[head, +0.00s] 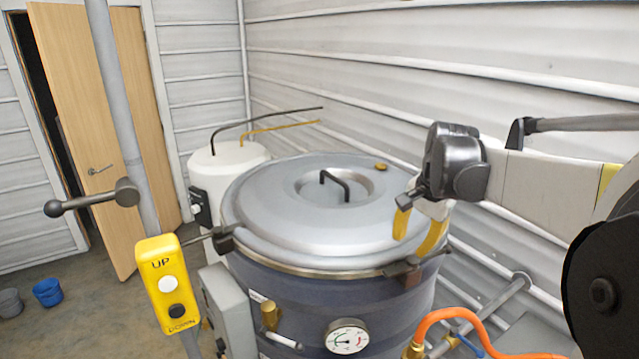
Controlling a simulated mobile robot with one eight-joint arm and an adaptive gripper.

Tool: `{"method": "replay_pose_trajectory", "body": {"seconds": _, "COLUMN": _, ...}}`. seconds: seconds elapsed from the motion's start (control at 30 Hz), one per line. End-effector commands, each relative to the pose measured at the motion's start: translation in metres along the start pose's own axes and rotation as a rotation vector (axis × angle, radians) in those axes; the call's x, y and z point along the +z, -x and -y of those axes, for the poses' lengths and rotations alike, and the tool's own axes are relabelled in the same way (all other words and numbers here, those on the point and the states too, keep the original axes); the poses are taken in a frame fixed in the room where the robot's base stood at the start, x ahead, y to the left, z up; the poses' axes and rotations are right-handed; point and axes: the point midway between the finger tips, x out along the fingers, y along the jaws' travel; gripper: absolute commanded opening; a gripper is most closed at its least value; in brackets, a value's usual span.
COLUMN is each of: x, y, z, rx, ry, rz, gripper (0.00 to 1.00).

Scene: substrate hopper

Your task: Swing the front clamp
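The big round vessel (300,293) has a dark blue-grey body and a grey metal lid (270,215) with a black handle. The lid lies flat on the rim. A dark clamp (403,269) with a thin rod sits on the rim at the front right. Another dark clamp (224,239) with a rod sticks out at the left of the rim. The pictures do not name which is the front one. My gripper (418,232) hangs at the lid's right edge, above the front-right clamp. Its two yellow fingertips are apart, with nothing seen between them.
A yellow UP/DOWN button box (168,284) hangs on a post (124,120) at the left. A pressure gauge (347,337) and an orange hose (455,318) are at the front. A white tank (228,166) stands behind. The corrugated wall (350,70) is close on the right.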

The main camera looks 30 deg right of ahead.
Motion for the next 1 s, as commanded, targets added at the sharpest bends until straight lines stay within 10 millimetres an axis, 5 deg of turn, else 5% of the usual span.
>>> {"method": "replay_pose_trajectory", "body": {"seconds": 0.03, "x": -0.029, "y": 0.024, "z": -0.005, "rx": 0.015, "ry": -0.090, "rz": 0.012, "gripper": 0.34}}
{"method": "replay_pose_trajectory", "body": {"seconds": 0.1, "x": -0.055, "y": 0.033, "z": -0.015, "rx": 0.032, "ry": -0.190, "rz": 0.030, "gripper": 0.34}}
{"method": "replay_pose_trajectory", "body": {"seconds": 0.27, "x": -0.084, "y": 0.041, "z": -0.030, "rx": 0.051, "ry": -0.315, "rz": 0.054, "gripper": 0.34}}
{"method": "replay_pose_trajectory", "body": {"seconds": 1.0, "x": -0.081, "y": -0.065, "z": -0.037, "rx": 0.053, "ry": -0.330, "rz": 0.056, "gripper": 0.34}}
